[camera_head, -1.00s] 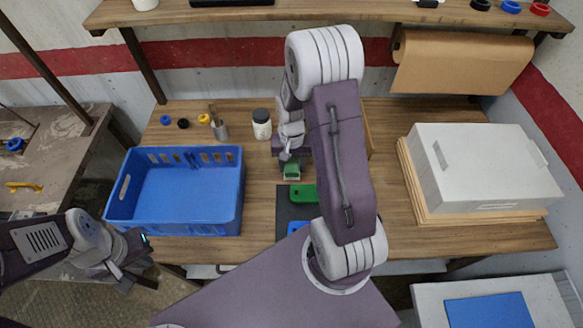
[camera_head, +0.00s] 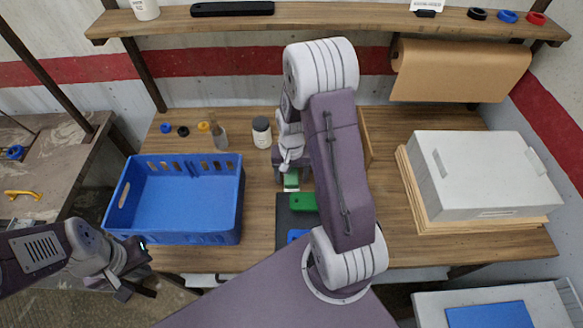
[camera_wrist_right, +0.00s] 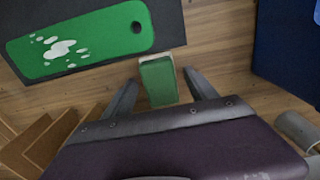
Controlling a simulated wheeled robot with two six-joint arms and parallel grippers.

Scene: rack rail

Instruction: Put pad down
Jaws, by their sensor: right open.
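A small green pad (camera_head: 291,181) with a pale edge rests on the wooden bench, just beyond the dark mat. In the right wrist view the pad (camera_wrist_right: 158,82) lies between the two spread fingers of my right gripper (camera_wrist_right: 163,85), with a gap on each side. In the head view my right gripper (camera_head: 290,170) is over the pad and partly hidden by its own arm. My left gripper (camera_head: 137,291) hangs at the lower left, in front of the blue bin; its jaw opening is unclear.
A green plate (camera_wrist_right: 85,42) with white splotches lies on the dark mat (camera_head: 284,216). The empty blue bin (camera_head: 190,238) stands left. A dark-lidded jar (camera_head: 262,136) and a metal cup (camera_head: 220,140) stand behind. A grey case (camera_head: 485,175) sits right.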

